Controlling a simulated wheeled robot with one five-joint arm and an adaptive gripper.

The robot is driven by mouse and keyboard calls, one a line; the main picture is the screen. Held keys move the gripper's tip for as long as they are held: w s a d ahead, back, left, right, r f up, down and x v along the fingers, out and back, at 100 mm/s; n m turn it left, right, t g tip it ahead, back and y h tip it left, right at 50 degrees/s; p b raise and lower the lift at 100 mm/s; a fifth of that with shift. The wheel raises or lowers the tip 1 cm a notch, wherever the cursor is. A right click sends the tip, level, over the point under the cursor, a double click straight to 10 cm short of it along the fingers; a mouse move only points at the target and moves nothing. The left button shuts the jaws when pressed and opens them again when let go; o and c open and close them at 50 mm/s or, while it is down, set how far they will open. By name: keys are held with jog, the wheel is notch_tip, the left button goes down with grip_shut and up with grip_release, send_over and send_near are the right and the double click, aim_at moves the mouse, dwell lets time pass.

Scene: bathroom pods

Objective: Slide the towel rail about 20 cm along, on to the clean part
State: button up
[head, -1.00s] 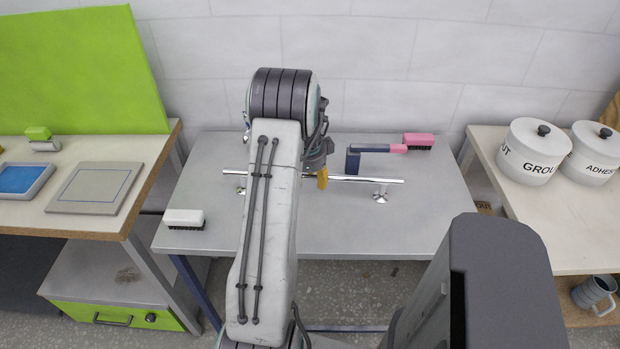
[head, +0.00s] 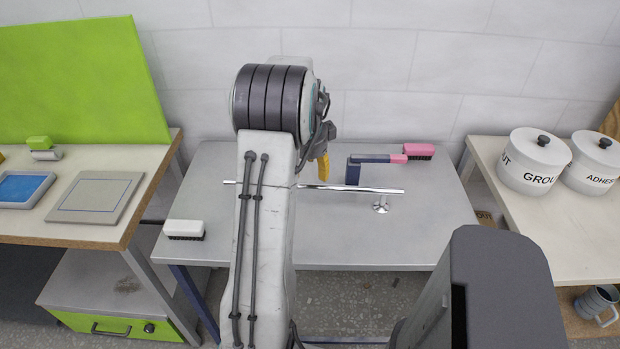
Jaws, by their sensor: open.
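The towel rail (head: 350,188) is a thin chrome bar lying left to right across the grey table (head: 320,235). Its right foot (head: 381,205) stands on the table top. My arm covers the left part of the bar, and only its left tip shows beyond. My gripper (head: 322,168) is open, with a yellow fingertip showing just behind the bar in the picture and apart from it. Most of the gripper is hidden by my arm. I cannot make out which part of the table top is clean.
A pink brush (head: 418,150) with a dark blue handle lies behind the rail's right half. A white brush (head: 184,229) lies at the table's front left. White pots (head: 535,160) stand on the right bench.

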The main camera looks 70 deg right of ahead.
jog(key=shift+a+r, duration=0.15)
jog(key=shift+r, duration=0.55)
jog(key=shift+a+r, duration=0.15)
jog(key=shift+r, duration=0.5)
jog(key=a+f+n+y, duration=0.3)
jog(key=a+f+n, duration=0.1)
jog(key=a+n, duration=1.05)
jog(key=w+a+r+n+t, duration=0.1)
jog(key=w+a+r+n, duration=0.2)
jog(key=a+n, duration=0.3)
jog(key=w+a+r+n+t, duration=0.1)
jog(key=w+a+r+n, duration=0.3)
jog(key=a, duration=1.1)
jog(key=w+a+r+n+t, duration=0.1)
jog(key=w+a+r+n, duration=0.2)
jog(key=a+n, duration=0.6)
jog(key=shift+w+a+r+h, duration=0.3)
jog(key=shift+w+a+h, duration=0.1)
jog(key=shift+a, duration=0.95)
